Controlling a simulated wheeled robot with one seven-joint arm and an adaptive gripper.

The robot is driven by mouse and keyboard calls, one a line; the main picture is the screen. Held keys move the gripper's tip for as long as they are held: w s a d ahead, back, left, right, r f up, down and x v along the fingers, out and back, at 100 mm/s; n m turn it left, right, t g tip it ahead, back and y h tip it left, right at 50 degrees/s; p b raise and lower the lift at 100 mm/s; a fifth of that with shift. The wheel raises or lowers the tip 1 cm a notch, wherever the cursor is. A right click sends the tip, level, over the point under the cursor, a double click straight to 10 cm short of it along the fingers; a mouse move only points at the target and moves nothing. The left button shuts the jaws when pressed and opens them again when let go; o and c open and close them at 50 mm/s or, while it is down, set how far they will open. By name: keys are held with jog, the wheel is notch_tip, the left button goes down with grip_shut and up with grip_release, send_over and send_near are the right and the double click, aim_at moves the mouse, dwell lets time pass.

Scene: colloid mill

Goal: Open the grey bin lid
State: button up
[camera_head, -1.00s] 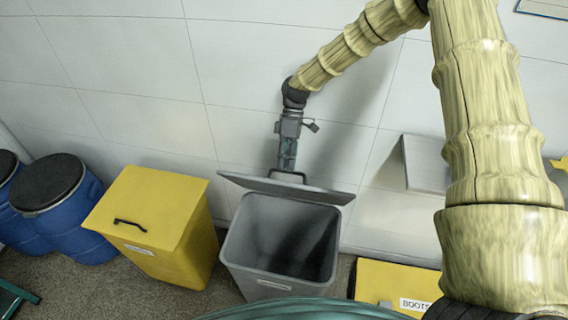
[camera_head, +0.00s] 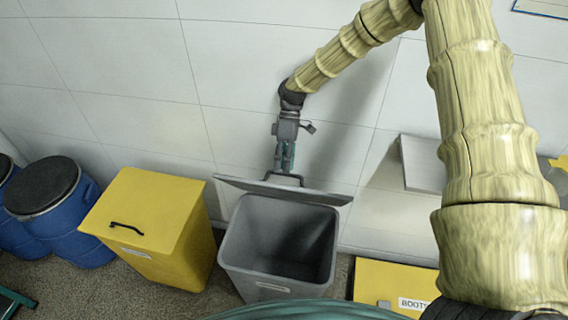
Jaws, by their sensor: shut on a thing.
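The grey bin (camera_head: 278,240) stands on the floor against the wall, and its dark inside shows. Its grey lid (camera_head: 300,194) is raised, tilted up along the bin's back edge. A dark handle (camera_head: 285,175) sticks up from the lid's upper edge. My gripper (camera_head: 284,168) points down from above onto this handle and is shut on it. The fingertips are small in this view, and the exact grip on the handle is partly hidden.
A yellow bin (camera_head: 150,225) with a shut lid and black handle stands to the left. Blue drums (camera_head: 75,220) are farther left.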

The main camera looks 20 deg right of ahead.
jog(key=shift+d+f, duration=0.15)
notch_tip(320, 180, up, 10)
dwell(0.7)
dwell(0.3)
